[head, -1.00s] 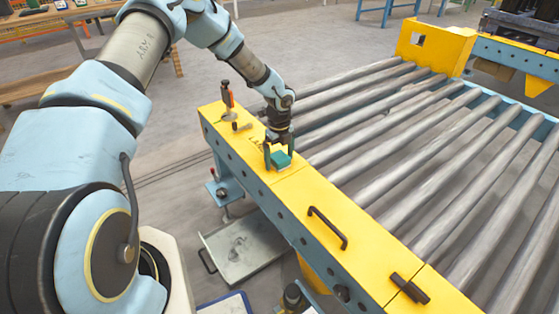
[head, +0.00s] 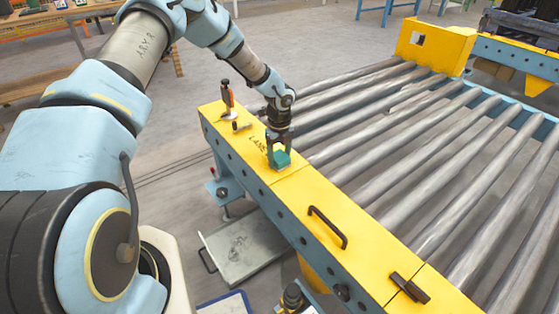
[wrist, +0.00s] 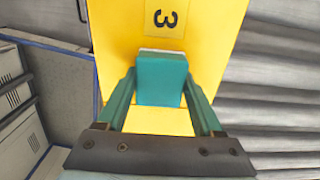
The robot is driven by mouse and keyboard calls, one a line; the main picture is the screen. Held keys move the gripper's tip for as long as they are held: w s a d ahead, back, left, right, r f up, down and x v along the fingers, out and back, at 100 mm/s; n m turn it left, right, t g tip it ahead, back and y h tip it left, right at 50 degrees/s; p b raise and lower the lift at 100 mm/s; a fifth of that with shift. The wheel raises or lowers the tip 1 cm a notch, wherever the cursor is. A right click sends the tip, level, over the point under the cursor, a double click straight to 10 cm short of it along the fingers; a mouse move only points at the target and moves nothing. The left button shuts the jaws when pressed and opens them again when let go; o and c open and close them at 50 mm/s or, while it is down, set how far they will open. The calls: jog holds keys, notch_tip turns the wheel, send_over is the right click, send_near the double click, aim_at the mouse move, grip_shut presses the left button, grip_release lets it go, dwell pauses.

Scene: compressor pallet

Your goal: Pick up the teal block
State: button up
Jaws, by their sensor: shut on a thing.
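The teal block (head: 281,159) is at the yellow top of the conveyor's side rail (head: 330,205) in the head view. In the wrist view the teal block (wrist: 161,80) sits between the two teal fingers. My gripper (head: 279,155) is shut on the block; it also shows in the wrist view (wrist: 160,92). Whether the block touches the rail or hangs just above it I cannot tell.
A screwdriver-like tool with an orange part (head: 228,95) stands on the rail behind my gripper. A black handle (head: 327,227) sits on the rail in front. Grey rollers (head: 440,160) lie to the right. A grey tray (head: 243,252) is below left.

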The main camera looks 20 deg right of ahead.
aim_at(280, 156)
grip_shut()
notch_tip(280, 156, up, 10)
jog(key=shift+r, duration=0.1)
